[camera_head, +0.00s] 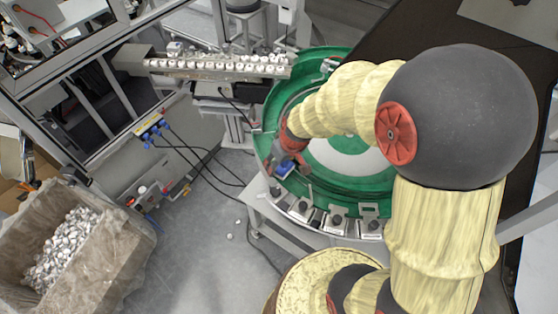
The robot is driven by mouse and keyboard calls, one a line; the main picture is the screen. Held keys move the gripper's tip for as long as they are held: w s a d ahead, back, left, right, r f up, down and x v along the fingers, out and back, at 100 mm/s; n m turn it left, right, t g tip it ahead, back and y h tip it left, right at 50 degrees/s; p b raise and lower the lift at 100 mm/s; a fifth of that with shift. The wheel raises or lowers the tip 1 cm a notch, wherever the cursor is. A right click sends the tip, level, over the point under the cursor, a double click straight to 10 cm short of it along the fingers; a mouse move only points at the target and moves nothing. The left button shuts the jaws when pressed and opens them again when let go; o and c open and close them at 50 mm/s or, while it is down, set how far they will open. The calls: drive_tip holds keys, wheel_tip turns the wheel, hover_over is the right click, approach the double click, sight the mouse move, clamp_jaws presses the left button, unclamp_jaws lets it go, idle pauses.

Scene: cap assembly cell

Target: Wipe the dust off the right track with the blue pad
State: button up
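My gripper (288,158) is over the left part of the green round bowl (378,184), pointing down. A small blue piece (284,167), probably the blue pad, shows at its tip. The fingers are small and dark, so I cannot tell whether they are shut on it. I cannot tell whether the blue piece touches the bowl. A straight metal track (160,70) with rows of white caps runs from the upper left to the bowl's upper edge. Only this one straight track shows clearly, and no dust can be made out. My arm hides much of the bowl's right side.
A crate (120,262) lined with brown plastic and filled with white caps stands at lower left. Machine frames (120,165) and black cables (205,165) lie left of the bowl. Metal brackets (338,222) line the bowl's front rim. Some grey floor (205,255) is free.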

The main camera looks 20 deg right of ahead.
drive_tip(key=shift+w+a, duration=0.1)
drive_tip(key=shift+w, duration=1.6)
hover_over(266, 149)
drive_tip(key=shift+a+r, duration=0.1)
drive_tip(key=shift+r, duration=0.2)
drive_tip(key=shift+r, duration=0.1)
drive_tip(key=shift+r+p, duration=1.6)
drive_tip(key=shift+r, duration=1.3)
drive_tip(key=shift+r+p, duration=0.8)
drive_tip(key=shift+r, duration=0.7)
